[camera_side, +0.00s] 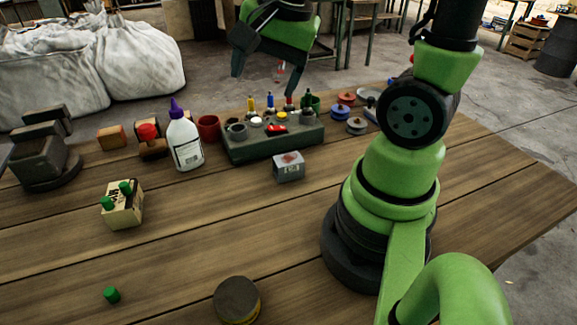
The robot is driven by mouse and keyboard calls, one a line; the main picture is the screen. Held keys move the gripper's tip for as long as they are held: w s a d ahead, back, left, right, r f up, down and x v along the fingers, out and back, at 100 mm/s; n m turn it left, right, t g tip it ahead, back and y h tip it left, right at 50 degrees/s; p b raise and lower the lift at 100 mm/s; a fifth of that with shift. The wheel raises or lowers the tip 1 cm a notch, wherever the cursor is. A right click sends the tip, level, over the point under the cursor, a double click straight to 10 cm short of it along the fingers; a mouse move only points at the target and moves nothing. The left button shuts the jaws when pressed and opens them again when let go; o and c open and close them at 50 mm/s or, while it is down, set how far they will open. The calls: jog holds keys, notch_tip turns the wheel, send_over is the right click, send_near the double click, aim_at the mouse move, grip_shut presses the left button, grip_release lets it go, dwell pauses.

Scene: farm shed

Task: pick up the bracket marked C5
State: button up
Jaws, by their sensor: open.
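A small grey metal block (289,168), the likely bracket, sits on the wooden table in front of the grey-green tray. It has a reddish patch on top and a pale label on its front that may read C5, but it is too small to be sure. My gripper (268,80) is open and empty, with its fingers pointing down. It is raised above and behind the tray, well apart from the block.
The grey-green tray (245,150) holds small tools and parts. A white glue bottle (187,146) stands left of it. A beige box (122,212) with green pegs, a loose green peg (111,295) and a round tin (237,298) are nearer. The table's middle is clear.

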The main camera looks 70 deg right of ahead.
jog(key=d+f+m+g, duration=0.2)
jog(key=d+f+m, duration=0.2)
jog(key=f+m, duration=0.2)
jog(key=m+g, duration=0.2)
jog(key=m, duration=0.4)
send_over(288, 159)
jog(key=f, duration=0.7)
jog(key=shift+s+a, duration=0.15)
jog(key=shift+a, duration=0.05)
notch_tip(288, 159, down, 4)
jog(key=shift+s, duration=0.1)
jog(key=shift+w+d+f, duration=0.1)
jog(key=shift+d+f, duration=0.05)
jog(key=shift+f, duration=1.4)
jog(key=shift+w+d+f, duration=0.1)
jog(key=shift+f, duration=1.45)
jog(key=shift+c, duration=0.2)
jog(key=c, duration=1)
